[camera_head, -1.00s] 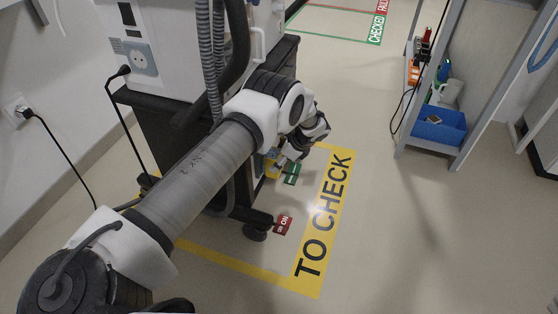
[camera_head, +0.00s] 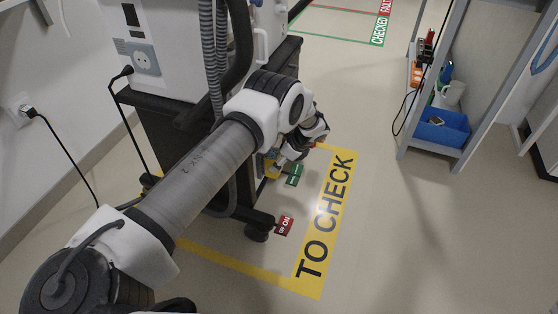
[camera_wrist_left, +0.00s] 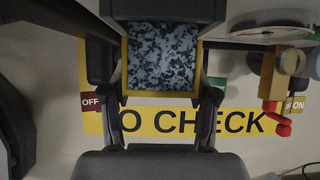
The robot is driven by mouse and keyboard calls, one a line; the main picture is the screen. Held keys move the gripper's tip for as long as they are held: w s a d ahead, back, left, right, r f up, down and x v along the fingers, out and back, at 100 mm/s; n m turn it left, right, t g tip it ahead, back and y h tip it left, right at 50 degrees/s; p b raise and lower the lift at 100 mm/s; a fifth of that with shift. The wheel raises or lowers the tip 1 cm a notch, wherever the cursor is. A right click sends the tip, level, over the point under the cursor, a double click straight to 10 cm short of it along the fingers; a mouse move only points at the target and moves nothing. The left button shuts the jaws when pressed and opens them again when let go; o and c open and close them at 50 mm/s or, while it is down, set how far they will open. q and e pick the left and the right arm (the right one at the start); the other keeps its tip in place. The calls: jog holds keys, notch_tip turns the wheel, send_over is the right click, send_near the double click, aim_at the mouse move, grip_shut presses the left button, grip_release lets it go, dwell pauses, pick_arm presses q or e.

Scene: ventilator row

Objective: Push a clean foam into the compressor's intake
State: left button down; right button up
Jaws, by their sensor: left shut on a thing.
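My left gripper (camera_head: 284,162) reaches low beside the dark lower body of the wheeled machine (camera_head: 163,135). In the left wrist view its fingers (camera_wrist_left: 160,97) are shut on the sides of a yellow-framed foam (camera_wrist_left: 160,58) with a mottled grey and black face. The far end of the foam meets a dark housing (camera_wrist_left: 163,10) at the top of that view. I cannot tell how far it sits inside any opening. In the head view the hand mostly hides the foam and the intake. My right gripper is not in view.
A round gauge (camera_wrist_left: 284,27) and a brass valve with a red knob (camera_wrist_left: 282,128) are close to the right in the wrist view. A floor mat strip reads TO CHECK (camera_head: 325,215). A shelf with a blue bin (camera_head: 443,128) stands at right. Floor between is clear.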

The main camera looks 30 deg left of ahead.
pick_arm(q)
jog(key=shift+a+r, duration=0.1)
jog(key=shift+a, duration=0.35)
dwell(0.4)
jog(key=shift+c, duration=1.2)
grip_release()
